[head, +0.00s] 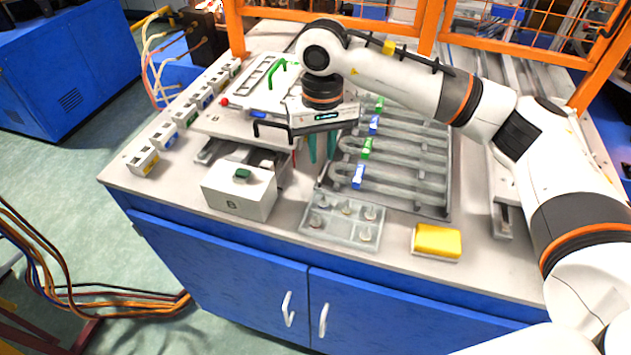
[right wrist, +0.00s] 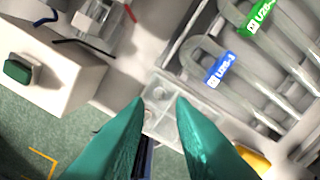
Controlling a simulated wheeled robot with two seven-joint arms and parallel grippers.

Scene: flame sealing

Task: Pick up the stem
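A clear tray (head: 312,231) with several small round pieces in its compartments lies at the front middle of the table. These small pieces may be the stems, but I cannot tell for sure. The tray also shows in the right wrist view (right wrist: 176,128), with one pale round piece visible between and beyond my fingers. My right gripper (head: 321,160) points down above the table, behind the tray and apart from it. Its two green fingers (right wrist: 161,100) are parted with nothing between them. My left gripper does not show.
Bent glass tubes with blue and green labels (head: 400,165) lie on a rack right of my gripper. A white box with a green button (head: 240,195) stands left of the tray. A yellow sponge (head: 437,241) lies at the right. Orange-framed fencing (head: 428,28) closes the back.

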